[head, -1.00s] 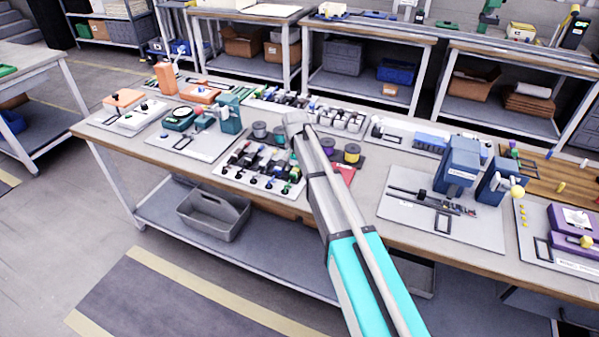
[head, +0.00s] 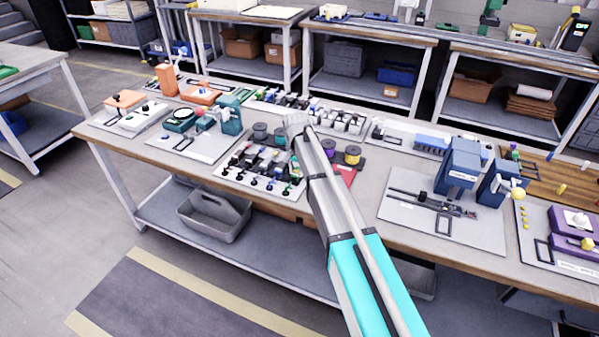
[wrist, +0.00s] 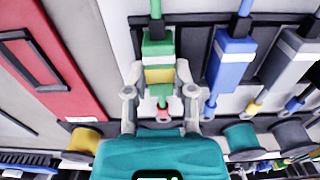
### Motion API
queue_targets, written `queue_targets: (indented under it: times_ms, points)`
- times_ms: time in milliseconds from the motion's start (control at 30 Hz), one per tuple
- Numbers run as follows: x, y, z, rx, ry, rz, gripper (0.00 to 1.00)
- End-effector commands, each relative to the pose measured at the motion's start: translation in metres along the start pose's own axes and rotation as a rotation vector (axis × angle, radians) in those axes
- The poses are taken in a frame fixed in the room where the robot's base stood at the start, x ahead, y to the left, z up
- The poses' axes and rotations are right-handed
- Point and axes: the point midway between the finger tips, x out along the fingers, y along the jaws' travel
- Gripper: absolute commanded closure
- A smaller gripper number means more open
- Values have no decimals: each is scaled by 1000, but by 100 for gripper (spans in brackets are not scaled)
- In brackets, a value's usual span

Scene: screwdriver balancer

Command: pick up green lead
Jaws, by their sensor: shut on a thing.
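The green lead (wrist: 158,45) is upright in the middle of the wrist view, a green body with a white band and a yellowish block (wrist: 159,76) low on it. My gripper (wrist: 160,82) is shut on the lead, with one grey finger on each side of it. A dark slotted holder lies behind the lead; I cannot tell whether the lead is clear of it. In the head view my arm reaches over the bench to the rack of leads (head: 243,183), and the gripper's fingertips are hidden behind my arm.
A blue lead (wrist: 232,58) stands close to the right of the green one, with a grey lead (wrist: 288,65) beyond it. A red panel (wrist: 58,60) lies to the left. Several spools, one yellow (head: 351,154), stand near my arm. Blue machines (head: 461,165) stand farther right.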

Motion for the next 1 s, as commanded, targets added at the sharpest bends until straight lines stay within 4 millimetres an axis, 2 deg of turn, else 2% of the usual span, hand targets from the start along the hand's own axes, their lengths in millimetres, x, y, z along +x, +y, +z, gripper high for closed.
queue_targets:
  times_ms: [267,467,667,1000]
  points:
    - [-6,0,0,0,0,0,100]
    - [-18,0,0,0,0,0,100]
    - [-38,1,0,1,0,0,100]
    - [-78,26,27,1,0,0,100]
